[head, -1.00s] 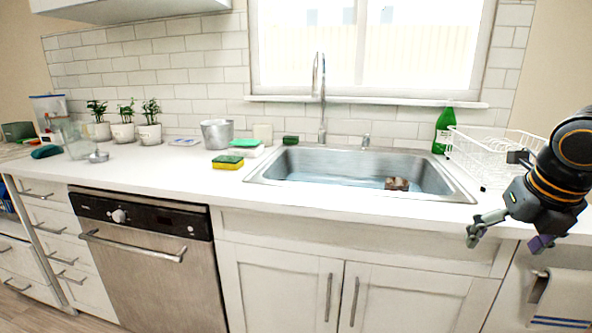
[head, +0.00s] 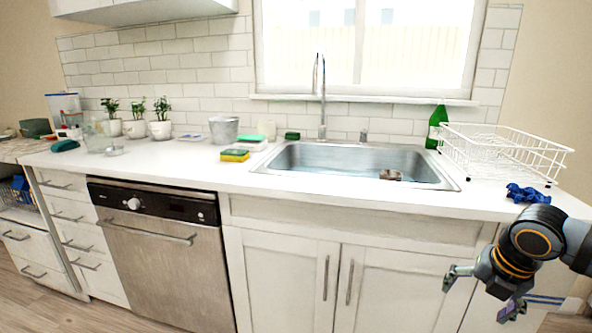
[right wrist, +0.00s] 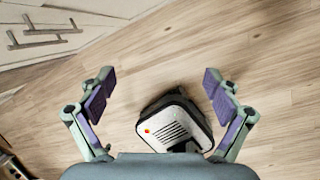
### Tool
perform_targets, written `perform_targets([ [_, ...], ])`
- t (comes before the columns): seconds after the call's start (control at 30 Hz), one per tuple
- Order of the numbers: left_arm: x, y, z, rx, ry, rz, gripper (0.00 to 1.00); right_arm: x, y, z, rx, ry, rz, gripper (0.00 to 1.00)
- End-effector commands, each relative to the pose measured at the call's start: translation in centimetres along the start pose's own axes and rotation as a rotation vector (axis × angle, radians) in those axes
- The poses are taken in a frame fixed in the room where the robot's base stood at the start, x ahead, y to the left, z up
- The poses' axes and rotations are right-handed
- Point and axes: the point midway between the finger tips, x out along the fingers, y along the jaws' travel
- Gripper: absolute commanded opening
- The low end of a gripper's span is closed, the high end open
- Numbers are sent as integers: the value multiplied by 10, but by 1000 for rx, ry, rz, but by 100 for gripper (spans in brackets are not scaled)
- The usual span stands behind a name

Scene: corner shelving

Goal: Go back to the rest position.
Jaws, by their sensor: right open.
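My right gripper (head: 482,296) hangs at the lower right in the head view, in front of the cabinets and below the counter edge. It is open and empty, with its two fingers spread apart. In the right wrist view the open fingers (right wrist: 158,95) point over the wooden floor, with nothing between the purple pads but floor and a part of my base. My left gripper is not in view.
Cabinets and a dishwasher (head: 160,250) stand below. The floor (right wrist: 275,60) under the gripper looks clear.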

Motion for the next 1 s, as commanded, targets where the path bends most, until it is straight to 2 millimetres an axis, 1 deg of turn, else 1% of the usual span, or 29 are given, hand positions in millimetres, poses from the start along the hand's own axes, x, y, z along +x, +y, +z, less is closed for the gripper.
perform_targets([
  [0.03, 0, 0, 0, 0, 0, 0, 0, 24, 0, -12, 69, 27, 10, 90],
  [0.07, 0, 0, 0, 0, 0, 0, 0, 38, -1, -18, 119, 37, 12, 90],
  [0.1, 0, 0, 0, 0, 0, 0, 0, 59, -2, -28, 199, 52, 15, 90],
  [0.17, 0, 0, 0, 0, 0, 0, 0, 92, -4, -48, 343, 75, 20, 90],
  [0.2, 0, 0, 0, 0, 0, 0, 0, 115, -6, -65, 455, 92, 21, 90],
  [0.27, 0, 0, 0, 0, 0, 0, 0, 147, -8, -91, 640, 113, 18, 90],
  [0.3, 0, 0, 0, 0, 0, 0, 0, 166, -9, -111, 770, 126, 12, 90],
  [0.37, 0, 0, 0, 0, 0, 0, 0, 190, -12, -140, 970, 138, 0, 90],
  [0.4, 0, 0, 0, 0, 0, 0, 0, 204, -14, -159, 1106, 144, -13, 90],
  [0.43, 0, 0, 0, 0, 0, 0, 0, 213, -16, -173, 1204, 145, -25, 90],
  [0.5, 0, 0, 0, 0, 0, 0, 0, 228, -20, -201, 1415, 141, -51, 90],
  [0.6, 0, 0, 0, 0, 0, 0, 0, 242, -28, -235, 1676, 123, -95, 90],
  [0.8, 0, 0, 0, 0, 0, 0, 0, 253, -42, -289, 2108, 52, -187, 90],
  [0.93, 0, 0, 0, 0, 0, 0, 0, 254, -52, -320, 2358, -18, -252, 90],
  [0.97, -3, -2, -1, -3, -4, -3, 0, 251, -53, -314, 2354, -31, -249, 90],
  [1.0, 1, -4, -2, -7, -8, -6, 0, 256, -54, -311, 2350, -37, -247, 90],
])
